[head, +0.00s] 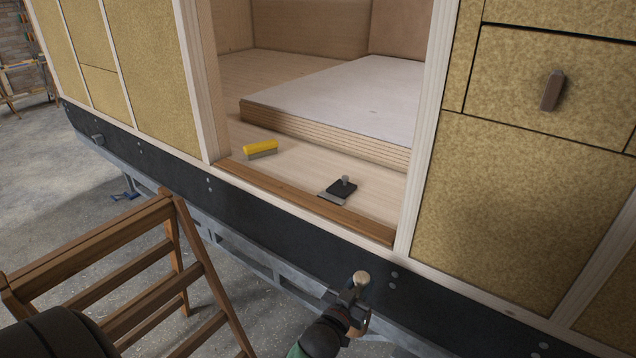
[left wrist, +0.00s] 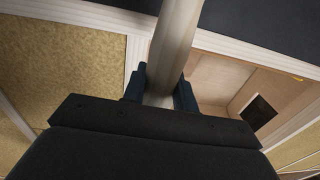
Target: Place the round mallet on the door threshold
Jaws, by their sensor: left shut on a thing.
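The door threshold (head: 300,200) is a brown wooden strip along the bottom of the doorway. My left gripper (head: 354,300) is low and in front of the black trailer skirt, below the threshold's right end and apart from it. It is shut on the round mallet (head: 361,278), whose pale rounded end sticks up past the fingers; the rest is mostly hidden. In the left wrist view a pale round shaft of the mallet (left wrist: 176,45) runs up from between the dark fingers (left wrist: 160,92). My right gripper is not in view.
A yellow brush (head: 260,148) and a black-and-grey scraper (head: 340,190) lie on the floor just inside the threshold. A thick pale board (head: 345,95) lies behind them. A wooden stepladder (head: 165,240) stands at left. The threshold's top looks clear.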

